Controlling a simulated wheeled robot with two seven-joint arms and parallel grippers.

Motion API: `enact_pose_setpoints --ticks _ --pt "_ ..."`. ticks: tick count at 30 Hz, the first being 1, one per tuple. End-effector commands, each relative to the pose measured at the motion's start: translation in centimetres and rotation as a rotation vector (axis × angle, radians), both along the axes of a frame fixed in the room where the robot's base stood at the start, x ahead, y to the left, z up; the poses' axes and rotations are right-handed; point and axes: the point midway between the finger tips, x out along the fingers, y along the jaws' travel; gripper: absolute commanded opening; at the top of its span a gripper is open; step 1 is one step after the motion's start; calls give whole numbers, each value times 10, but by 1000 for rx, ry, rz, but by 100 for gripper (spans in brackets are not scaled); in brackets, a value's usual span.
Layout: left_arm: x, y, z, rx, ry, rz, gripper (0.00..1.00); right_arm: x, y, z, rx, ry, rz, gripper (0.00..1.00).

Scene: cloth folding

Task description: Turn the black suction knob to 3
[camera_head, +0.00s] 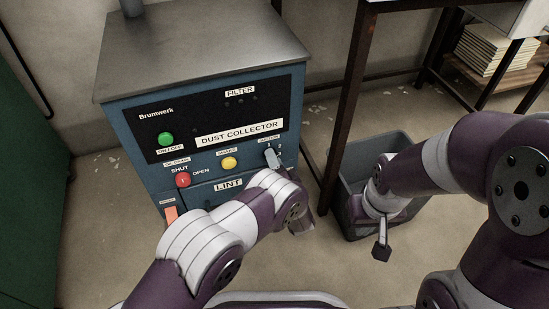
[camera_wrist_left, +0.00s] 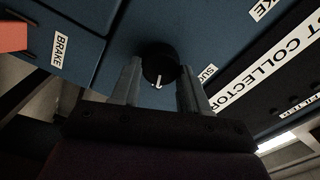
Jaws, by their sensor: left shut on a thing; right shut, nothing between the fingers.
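The black suction knob (camera_wrist_left: 158,62) shows in the left wrist view, round, with a white pointer mark. It sits on the blue front of the dust collector (camera_head: 200,110). My left gripper (camera_wrist_left: 160,84) has one finger on each side of the knob and is shut on it. In the head view my left gripper (camera_head: 272,158) is at the panel's right end, below the SUCTION label, and hides the knob. The numbers 1 and 2 show there; I cannot see a 3 or read the setting. My right gripper (camera_head: 381,251) is shut and empty, away from the panel.
A green button (camera_head: 166,139), a red knob (camera_head: 183,180) and a yellow button (camera_head: 229,163) are left of my left gripper. A grey bin (camera_head: 350,180) stands on the floor below my right arm. A dark table leg (camera_head: 345,100) rises beside the machine.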

Motion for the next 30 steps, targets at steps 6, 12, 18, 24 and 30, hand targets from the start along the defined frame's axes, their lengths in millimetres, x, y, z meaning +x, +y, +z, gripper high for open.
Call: enact_pose_setpoints --ticks 6,12,18,24,30 --pt "-1 0 -2 196 67 1 14 0 0 7 0 0 0 0" --pt "-1 0 -3 377 126 0 14 0 0 11 0 0 0 0" --pt "-1 1 -4 551 182 0 14 0 0 13 0 0 0 0" --pt "-1 1 -5 699 230 0 14 0 0 14 0 0 0 0" --pt "-1 1 -6 810 267 0 14 0 0 15 0 0 0 0"
